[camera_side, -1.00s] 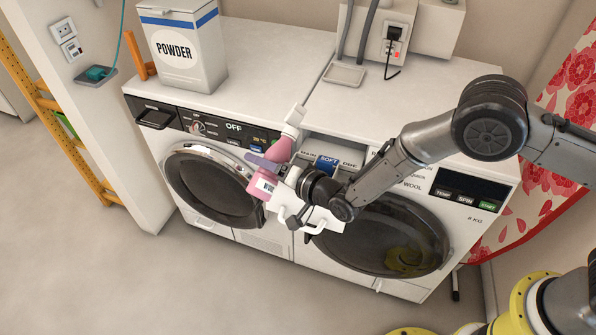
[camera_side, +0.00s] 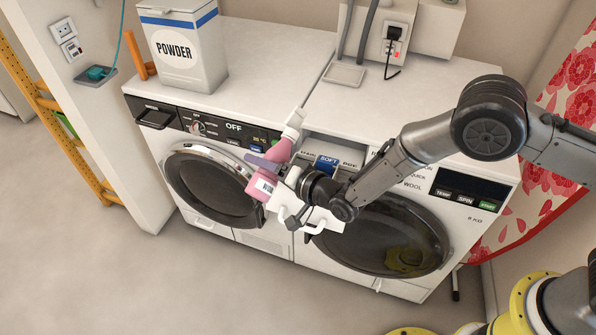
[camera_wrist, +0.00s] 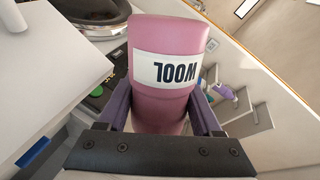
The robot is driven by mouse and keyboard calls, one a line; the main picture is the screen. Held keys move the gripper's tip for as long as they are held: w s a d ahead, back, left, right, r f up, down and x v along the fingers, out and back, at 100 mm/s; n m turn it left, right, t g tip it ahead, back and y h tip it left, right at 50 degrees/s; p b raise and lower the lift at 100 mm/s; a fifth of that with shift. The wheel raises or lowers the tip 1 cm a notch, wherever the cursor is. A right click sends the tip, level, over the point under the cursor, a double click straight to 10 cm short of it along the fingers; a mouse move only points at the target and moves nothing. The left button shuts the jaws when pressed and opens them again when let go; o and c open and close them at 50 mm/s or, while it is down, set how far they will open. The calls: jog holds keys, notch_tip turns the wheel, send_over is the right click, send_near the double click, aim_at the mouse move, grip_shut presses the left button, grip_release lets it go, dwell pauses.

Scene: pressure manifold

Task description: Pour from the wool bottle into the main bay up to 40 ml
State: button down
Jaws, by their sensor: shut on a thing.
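The wool bottle (camera_side: 262,188) is pink with a white label and white cap, and it tilts with its cap up and to the right. My gripper (camera_side: 268,163) has purple fingers shut around the bottle's middle. In the wrist view the bottle (camera_wrist: 162,45) shows its WOOL label upside down between the two fingers of my gripper (camera_wrist: 160,115). The pulled-out drawer (camera_side: 325,222) of the right machine is below and right of the bottle, partly behind my wrist. The MAIN label (camera_side: 308,154) shows beside a blue SOFT part (camera_side: 327,162). The inside of the main bay and any liquid level are hidden.
The left washing machine (camera_side: 235,212) stands close behind the bottle. A powder box (camera_side: 183,48) stands on its top. The right machine's top (camera_side: 400,105) is mostly clear, with a small grey tray (camera_side: 343,75) near the back. Hoses and a plug are on the wall.

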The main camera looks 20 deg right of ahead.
jog(key=shift+s+a+m, duration=0.1)
jog(key=shift+a+m, duration=0.05)
jog(key=shift+m, duration=0.45)
dwell(1.7)
jog(key=shift+d+m+g+y, duration=0.2)
jog(key=shift+m+g+y, duration=0.2)
jog(key=shift+m, duration=0.3)
dwell(1.8)
jog(key=shift+a+n, duration=0.15)
jog(key=shift+n, duration=0.15)
jog(key=shift+n+t+h, duration=0.3)
jog(key=shift+n, duration=0.3)
jog(key=shift+r+n, duration=0.1)
jog(key=shift+n, duration=0.4)
jog(key=shift+w+d, duration=0.2)
